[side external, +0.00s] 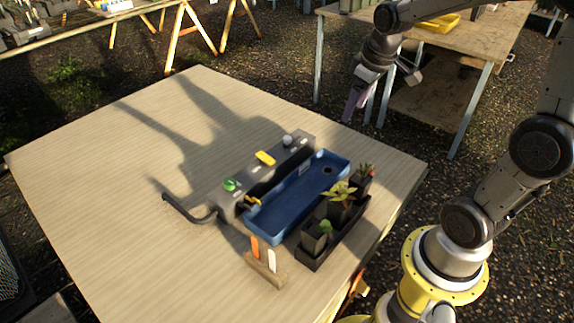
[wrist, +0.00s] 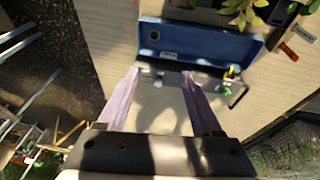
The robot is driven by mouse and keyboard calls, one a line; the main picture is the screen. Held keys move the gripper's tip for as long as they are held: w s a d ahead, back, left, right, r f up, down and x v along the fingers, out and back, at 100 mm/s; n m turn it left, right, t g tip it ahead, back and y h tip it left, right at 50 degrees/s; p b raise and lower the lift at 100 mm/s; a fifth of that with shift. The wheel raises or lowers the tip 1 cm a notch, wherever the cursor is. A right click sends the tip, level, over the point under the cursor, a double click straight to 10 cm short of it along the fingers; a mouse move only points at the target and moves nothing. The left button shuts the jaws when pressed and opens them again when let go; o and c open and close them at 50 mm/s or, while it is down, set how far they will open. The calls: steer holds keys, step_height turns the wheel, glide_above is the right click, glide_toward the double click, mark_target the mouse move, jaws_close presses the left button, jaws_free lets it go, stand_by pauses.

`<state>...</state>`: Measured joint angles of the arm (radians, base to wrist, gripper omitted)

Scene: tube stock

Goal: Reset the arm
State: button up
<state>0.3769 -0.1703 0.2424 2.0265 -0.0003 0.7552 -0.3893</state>
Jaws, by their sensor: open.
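My gripper (side external: 355,104) hangs in the air at the upper right of the side external view, above and beyond the table's far right edge. In the wrist view its two purple fingers stand well apart, with nothing between the tips (wrist: 164,74). The gripper is open and empty. It is apart from the blue trough (side external: 262,226) and the grey control box (side external: 226,201) on the table; both also show ahead of the fingers in the wrist view. The box carries a green knob (side external: 231,185), a yellow switch (side external: 265,158) and a grey knob (side external: 288,140).
A bent dark handle (side external: 183,209) sticks out from the box. A black tray (side external: 316,263) holds potted plants beside the trough. A wooden block (side external: 265,271) with orange and white tags stands near the front. The table's left part (side external: 90,200) is clear. Another table (side external: 480,45) stands behind.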

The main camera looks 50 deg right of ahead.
steer(key=s+a+r+n+t, duration=0.1)
steer(key=s+a+r+t, duration=0.2)
steer(key=s+a+r, duration=0.5)
steer(key=s+a+f+m+y, duration=0.1)
steer(key=s+a+f, duration=0.3)
steer(key=s, duration=0.3)
steer(key=shift+a, duration=0.25)
